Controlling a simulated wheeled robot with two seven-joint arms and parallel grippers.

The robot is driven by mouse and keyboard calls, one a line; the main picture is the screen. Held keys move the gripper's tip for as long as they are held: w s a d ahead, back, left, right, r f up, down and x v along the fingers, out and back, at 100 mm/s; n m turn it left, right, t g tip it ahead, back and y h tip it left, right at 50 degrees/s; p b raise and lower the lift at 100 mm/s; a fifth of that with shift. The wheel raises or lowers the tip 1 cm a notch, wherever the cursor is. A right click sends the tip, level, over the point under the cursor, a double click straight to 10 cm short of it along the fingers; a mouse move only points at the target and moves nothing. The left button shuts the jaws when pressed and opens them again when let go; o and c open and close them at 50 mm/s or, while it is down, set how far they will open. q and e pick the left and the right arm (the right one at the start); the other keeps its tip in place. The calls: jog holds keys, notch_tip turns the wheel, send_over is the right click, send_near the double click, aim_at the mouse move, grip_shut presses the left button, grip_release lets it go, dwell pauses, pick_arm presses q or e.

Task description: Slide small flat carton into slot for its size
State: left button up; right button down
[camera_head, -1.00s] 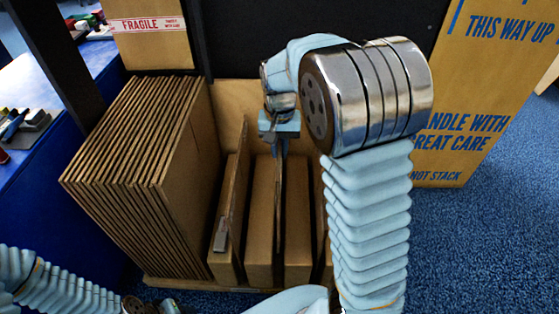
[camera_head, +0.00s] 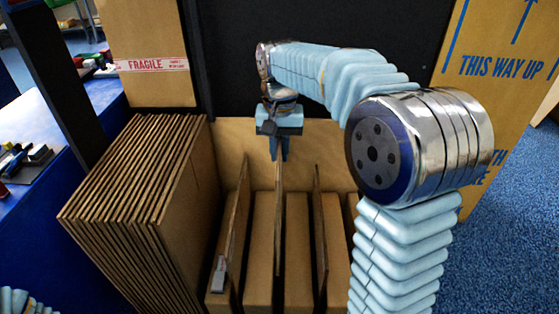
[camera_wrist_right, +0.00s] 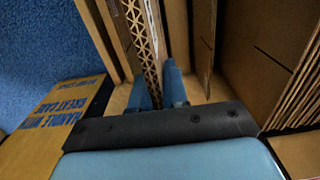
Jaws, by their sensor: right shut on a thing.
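My right gripper (camera_head: 278,150) reaches down over the back part of a wooden rack (camera_head: 232,140). It is shut on the small flat carton (camera_head: 278,215), a thin brown sheet held upright and nearly edge-on. In the right wrist view the corrugated edge of the carton (camera_wrist_right: 143,45) runs between the fingers of my right gripper (camera_wrist_right: 160,90). The carton stands among the rack's upright panels, one on its left (camera_head: 236,220) and one on its right (camera_head: 319,225). I cannot tell whether its lower edge touches the rack floor. My left gripper is out of view.
A stack of large flat cartons (camera_head: 135,190) stands at the rack's left. A grey clip (camera_head: 219,272) sits on the near end of the left panel. A large printed box (camera_head: 500,90) stands at the right. A blue table (camera_head: 40,220) is at far left.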

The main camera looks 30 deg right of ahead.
notch_tip(320, 180, up, 18)
dwell(1.0)
jog(key=shift+f, duration=0.1)
